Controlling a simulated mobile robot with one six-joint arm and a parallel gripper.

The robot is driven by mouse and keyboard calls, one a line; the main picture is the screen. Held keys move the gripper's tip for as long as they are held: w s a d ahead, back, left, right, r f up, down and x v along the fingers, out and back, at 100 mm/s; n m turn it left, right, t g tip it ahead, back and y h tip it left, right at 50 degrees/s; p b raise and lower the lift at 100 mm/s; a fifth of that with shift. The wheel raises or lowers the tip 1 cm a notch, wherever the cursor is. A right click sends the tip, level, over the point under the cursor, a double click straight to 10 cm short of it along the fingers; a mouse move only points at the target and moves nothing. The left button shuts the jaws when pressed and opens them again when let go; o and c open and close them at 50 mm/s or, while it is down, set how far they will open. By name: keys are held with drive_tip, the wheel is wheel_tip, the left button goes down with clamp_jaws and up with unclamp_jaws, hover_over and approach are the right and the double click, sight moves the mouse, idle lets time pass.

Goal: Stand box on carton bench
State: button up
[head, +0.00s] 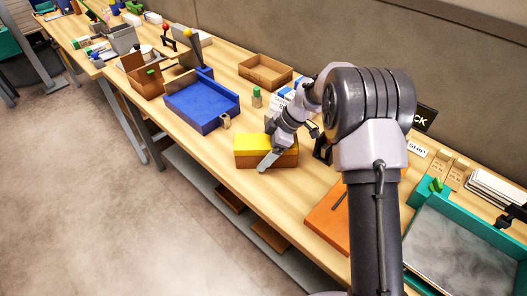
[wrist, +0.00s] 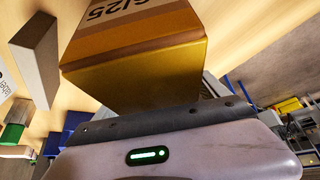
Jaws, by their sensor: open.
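The box (head: 254,143) is yellow on top with an orange-brown front, and lies on the long wooden bench (head: 305,180) near its front edge. In the wrist view the box (wrist: 140,75) fills the upper middle, with dark print "6/25" on its brown face. My gripper (head: 269,147) is open at the box, with one grey finger across its near right side. The other finger is largely hidden by the arm in the head view. I cannot tell whether the fingers touch the box.
A blue tray (head: 195,118) stands left of the box, with a small green-capped bottle (head: 257,98) behind it. An open cardboard tray (head: 265,68) is at the back. An orange board (head: 325,222) and a teal-rimmed tray (head: 412,250) lie to the right.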

drive_tip(key=p+v, duration=0.4)
drive_tip(key=v, duration=0.8)
drive_tip(key=shift+r, duration=0.2)
drive_tip(key=s+r+m+t+h, duration=0.2)
drive_tip(key=s+r+m, duration=0.8)
drive_tip(key=s+r, duration=0.4)
drive_tip(key=s+d+m+t+h, duration=0.1)
drive_tip(key=s+m+t, duration=0.1)
drive_tip(key=s+m, duration=0.4)
drive_tip(key=s+d+m+t+h, duration=0.1)
drive_tip(key=s+m, duration=0.5)
drive_tip(key=s, duration=0.5)
drive_tip(key=shift+s+d+r+t, duration=0.3)
drive_tip(key=shift+s+t, duration=0.1)
